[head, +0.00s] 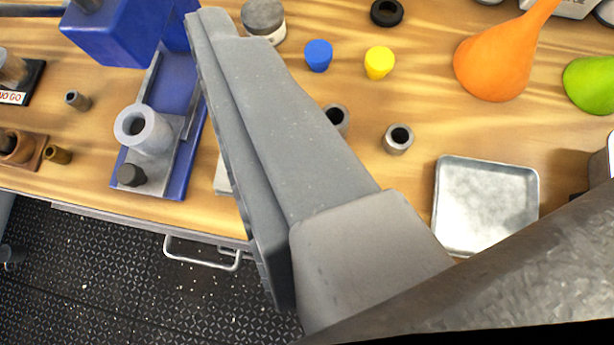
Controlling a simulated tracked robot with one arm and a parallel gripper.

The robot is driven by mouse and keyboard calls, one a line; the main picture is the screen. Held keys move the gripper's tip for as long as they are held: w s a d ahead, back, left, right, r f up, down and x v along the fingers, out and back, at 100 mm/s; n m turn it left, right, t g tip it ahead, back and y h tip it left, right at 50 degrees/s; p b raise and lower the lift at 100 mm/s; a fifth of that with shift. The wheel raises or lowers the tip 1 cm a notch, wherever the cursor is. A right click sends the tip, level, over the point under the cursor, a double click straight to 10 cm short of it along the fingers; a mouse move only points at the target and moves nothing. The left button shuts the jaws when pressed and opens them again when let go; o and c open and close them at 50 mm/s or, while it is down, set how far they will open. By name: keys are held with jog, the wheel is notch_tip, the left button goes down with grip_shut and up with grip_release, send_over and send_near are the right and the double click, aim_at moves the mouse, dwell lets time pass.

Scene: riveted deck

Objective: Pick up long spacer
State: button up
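Two grey hollow cylinders stand on the wooden bench; one spacer-like cylinder (398,140) is in clear view right of my gripper. The other grey cylinder (338,118) stands close beside the gripper's right edge, partly hidden by it. I cannot tell which of these, if either, is the long spacer.
A blue fixture (180,80) with a pale grey tube (143,130) stands left. A metal tray (487,205) lies right. Blue (318,55) and yellow (379,62) plugs and an orange funnel (490,65) stand behind. The bench's front edge has a drawer handle (200,258).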

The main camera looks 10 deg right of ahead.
jog(key=s+d+f+m+g+h+b, duration=0.1)
jog(key=s+d+f+h, duration=0.15)
jog(key=f, duration=0.75)
jog(key=s+d+f+m+g+h, duration=0.1)
jog(key=d+f+h, duration=0.25)
jog(key=f, duration=0.65)
jog(key=shift+y, duration=0.3)
jog(key=x, duration=0.4)
jog(key=b+x, duration=0.1)
jog(key=x, duration=0.2)
jog(key=shift+w+d, duration=0.3)
jog(key=shift+d, duration=0.05)
jog(key=shift+a+b+x, duration=0.15)
jog(key=shift+b+x, duration=0.2)
jog(key=shift+x, duration=1.15)
jog(key=shift+a+b+x, duration=0.15)
jog(key=shift+b+x, duration=0.15)
jog(key=shift+x, duration=1.25)
jog(key=c, duration=1.2)
